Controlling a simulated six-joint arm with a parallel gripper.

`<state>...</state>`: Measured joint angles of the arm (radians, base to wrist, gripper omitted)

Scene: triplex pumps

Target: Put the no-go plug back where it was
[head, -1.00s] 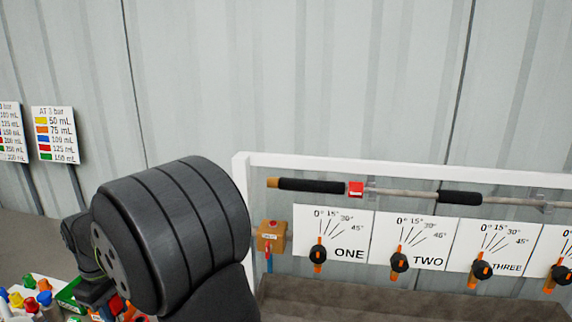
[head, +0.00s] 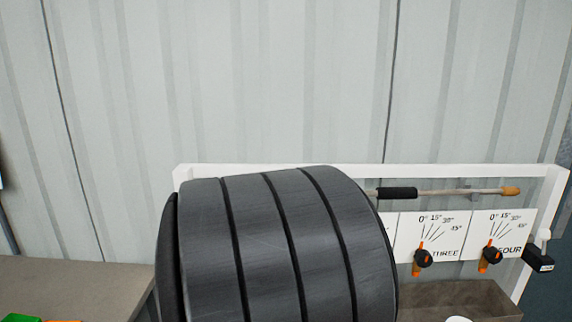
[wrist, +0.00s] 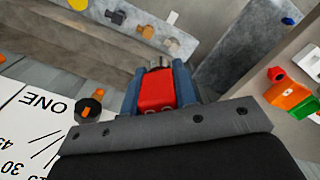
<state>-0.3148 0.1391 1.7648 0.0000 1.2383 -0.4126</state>
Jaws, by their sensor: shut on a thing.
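My gripper (wrist: 158,67) is shut on a red block-shaped plug (wrist: 156,92) in the wrist view. Its two blue-grey fingers clasp the plug from both sides. A short metal tip (wrist: 157,61) sticks out beyond the red body. I take this to be the no-go plug, but its marking is not readable. In the head view my large dark arm link hides the gripper and plug. The place where the plug sat cannot be made out.
The wrist view shows the ONE dial panel (wrist: 35,125) with a black knob (wrist: 88,107), several small blocks on a grey ledge (wrist: 190,42), and coloured parts at right (wrist: 290,95). The head view shows a white frame (head: 440,172) and dials THREE (head: 430,236) and FOUR (head: 503,235).

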